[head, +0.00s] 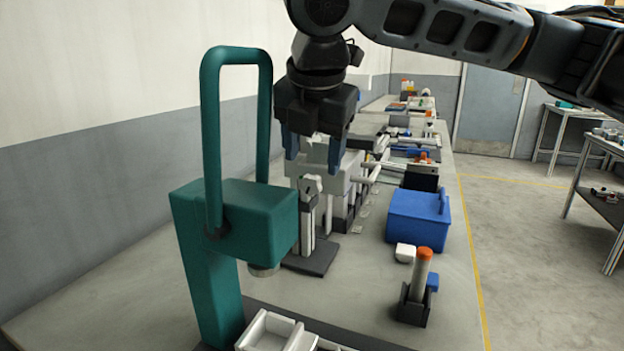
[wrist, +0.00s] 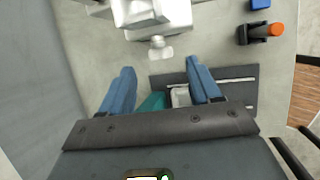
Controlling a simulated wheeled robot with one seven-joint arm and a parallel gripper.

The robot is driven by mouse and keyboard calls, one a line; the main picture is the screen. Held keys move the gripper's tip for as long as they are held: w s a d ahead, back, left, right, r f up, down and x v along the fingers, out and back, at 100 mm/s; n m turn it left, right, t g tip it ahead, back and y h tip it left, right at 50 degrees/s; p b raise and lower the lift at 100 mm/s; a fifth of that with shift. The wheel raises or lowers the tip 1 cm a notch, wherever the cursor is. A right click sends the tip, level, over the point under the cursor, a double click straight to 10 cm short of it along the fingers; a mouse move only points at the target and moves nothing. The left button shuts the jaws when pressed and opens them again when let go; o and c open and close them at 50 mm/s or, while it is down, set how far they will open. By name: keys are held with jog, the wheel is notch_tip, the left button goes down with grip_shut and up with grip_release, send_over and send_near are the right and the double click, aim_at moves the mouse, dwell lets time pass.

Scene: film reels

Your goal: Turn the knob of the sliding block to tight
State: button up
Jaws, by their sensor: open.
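A pale grey sliding block (head: 310,186) stands on upright metal posts over a dark base plate (head: 313,260), in the middle of the head view. In the wrist view the block (wrist: 150,12) is at the top, with a small pale knob (wrist: 157,43) on its near side. My gripper (head: 313,158) has two blue fingers pointing down, apart and empty, just above the block in the head view. In the wrist view my gripper (wrist: 160,66) has its fingertips either side of the knob's line, short of it. I cannot read the knob's setting.
A teal press (head: 240,215) with a tall looped handle stands close on the left. A blue box (head: 418,222), a white cup (head: 405,252) and an orange-capped tool (head: 422,270) in a dark holder are on the right. A white tray (head: 250,332) lies in front.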

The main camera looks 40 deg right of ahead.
aim_at(312, 177)
jog(key=x, duration=0.5)
jog(key=shift+w+d+f, duration=0.15)
jog(key=shift+f, duration=0.2)
jog(key=c, duration=1)
